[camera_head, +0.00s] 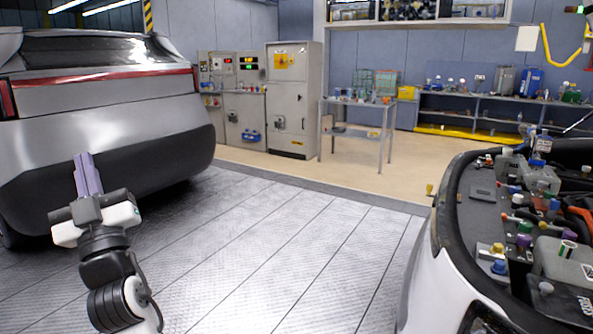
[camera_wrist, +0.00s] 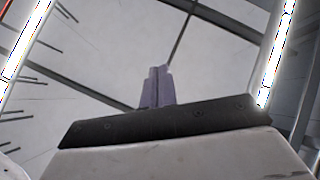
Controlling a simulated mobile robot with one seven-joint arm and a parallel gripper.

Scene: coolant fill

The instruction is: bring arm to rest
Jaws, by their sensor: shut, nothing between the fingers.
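My gripper (camera_head: 87,174) is at the left of the head view, raised and pointing up. Its two purple fingers are together and hold nothing. The fingers stand in front of the dark rear bumper of a silver car (camera_head: 110,110); I cannot tell the gap between them. In the wrist view the shut fingers (camera_wrist: 157,85) point up toward the ceiling and its bright lamps (camera_wrist: 278,55).
At the right is an open engine bay (camera_head: 520,215) with several coloured caps. A metal table (camera_head: 358,103) and grey control cabinets (camera_head: 290,100) stand at the back, beside a shelf bench (camera_head: 480,97). The tiled floor (camera_head: 270,250) between the cars is clear.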

